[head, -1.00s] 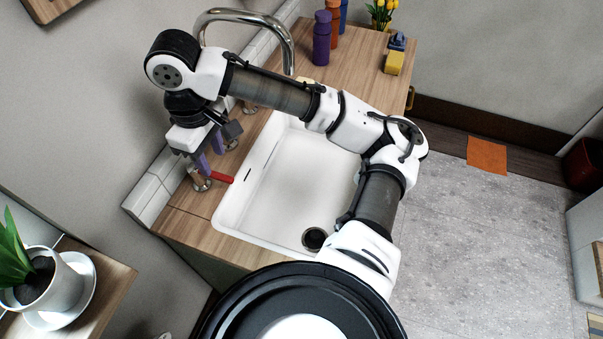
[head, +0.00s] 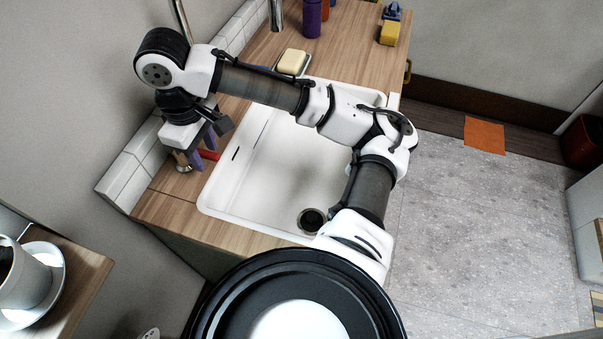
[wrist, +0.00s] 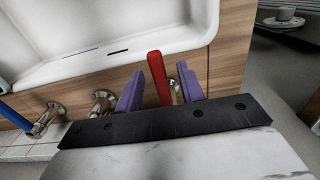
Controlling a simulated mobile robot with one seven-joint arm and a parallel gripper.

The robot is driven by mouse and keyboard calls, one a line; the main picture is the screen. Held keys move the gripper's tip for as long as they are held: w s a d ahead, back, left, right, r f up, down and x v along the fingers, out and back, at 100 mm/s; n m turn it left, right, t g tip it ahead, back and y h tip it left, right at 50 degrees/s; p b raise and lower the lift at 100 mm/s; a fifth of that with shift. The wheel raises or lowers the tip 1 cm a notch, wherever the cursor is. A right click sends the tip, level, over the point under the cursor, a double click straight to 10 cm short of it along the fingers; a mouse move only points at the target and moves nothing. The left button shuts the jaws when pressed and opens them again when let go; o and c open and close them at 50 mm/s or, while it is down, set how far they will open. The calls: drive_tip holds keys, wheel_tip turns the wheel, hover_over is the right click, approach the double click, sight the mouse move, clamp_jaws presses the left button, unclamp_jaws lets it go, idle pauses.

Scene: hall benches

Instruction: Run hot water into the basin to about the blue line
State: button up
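The white basin (head: 270,165) is set in the wooden counter, with a dark round drain (head: 311,220) at its near end. A blue lever (wrist: 46,117) is at the wrist view's left. The metal spout (head: 276,14) is cut off at the top.
A yellow soap bar (head: 292,61) lies on a dish beyond the basin. A white tiled ledge (head: 128,178) runs along the wall. Open floor (head: 465,220) lies to the right.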

drive_tip(key=shift+f, duration=0.55)
drive_tip(key=shift+r, duration=0.1)
drive_tip(key=shift+s+a+r+m+p, duration=0.1)
drive_tip(key=shift+s+a+m+p, duration=0.2)
drive_tip(key=shift+m+p, duration=0.35)
drive_tip(key=shift+s+a+m+p, duration=0.1)
drive_tip(key=shift+s+m+p, duration=0.35)
drive_tip(key=shift+m+p, duration=0.4)
drive_tip(key=shift+s+a, duration=0.1)
drive_tip(key=shift+s, duration=0.05)
drive_tip(key=shift+m+p, duration=0.3)
drive_tip(key=shift+m, duration=0.1)
